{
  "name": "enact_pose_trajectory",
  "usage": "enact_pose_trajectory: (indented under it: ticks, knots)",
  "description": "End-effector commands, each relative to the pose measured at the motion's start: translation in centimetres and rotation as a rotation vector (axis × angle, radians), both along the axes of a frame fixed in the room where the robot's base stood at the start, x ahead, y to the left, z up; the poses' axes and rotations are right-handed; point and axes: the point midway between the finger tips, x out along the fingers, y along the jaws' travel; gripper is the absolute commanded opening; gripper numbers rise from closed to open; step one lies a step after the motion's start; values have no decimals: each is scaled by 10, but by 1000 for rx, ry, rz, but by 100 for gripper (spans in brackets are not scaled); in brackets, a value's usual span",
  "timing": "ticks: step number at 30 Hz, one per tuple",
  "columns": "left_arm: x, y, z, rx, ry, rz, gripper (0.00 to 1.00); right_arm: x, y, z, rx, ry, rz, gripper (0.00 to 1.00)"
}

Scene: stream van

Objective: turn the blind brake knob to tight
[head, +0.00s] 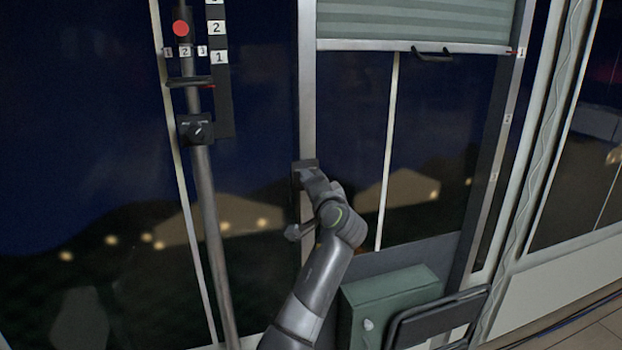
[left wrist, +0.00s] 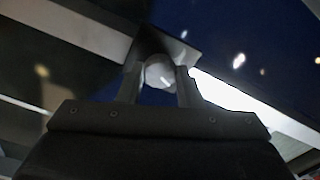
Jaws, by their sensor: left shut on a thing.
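The blind (head: 415,25) is a pale green slatted shade, drawn down over only the top of the window, with a dark pull handle (head: 432,55) at its lower edge. In the left wrist view, my left gripper (left wrist: 159,80) is shut on the pale round brake knob (left wrist: 160,74), which sits in front of a dark plate (left wrist: 172,46). In the head view my left gripper (head: 308,175) is at the same dark plate (head: 303,163) on the window post and hides the knob. Knob markings cannot be read. My right gripper is not in view.
A grey pole (head: 207,220) with a black clamp box (head: 195,130), a red disc (head: 181,28) and number tags stands at left. A green box (head: 388,305) and a black frame (head: 440,318) are low at right. Number tags mark the right window rail (head: 500,145).

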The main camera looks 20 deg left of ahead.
Motion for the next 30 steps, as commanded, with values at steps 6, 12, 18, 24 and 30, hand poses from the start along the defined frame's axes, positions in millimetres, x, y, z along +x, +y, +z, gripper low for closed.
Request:
enact_pose_trajectory:
  ticks: [6, 12, 18, 24, 30]
  knots:
    - [0, 0, 3, 144, 101, 0, 9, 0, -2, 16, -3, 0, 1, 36]
    - [0, 0, 2, 240, 170, 1, 9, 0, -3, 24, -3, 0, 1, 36]
    - [0, 0, 2, 298, 208, 1, 9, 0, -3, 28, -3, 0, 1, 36]
    - [0, 0, 1, 322, 225, 1, 9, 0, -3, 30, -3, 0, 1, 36]
    - [0, 0, 1, 326, 227, 1, 9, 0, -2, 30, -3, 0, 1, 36]
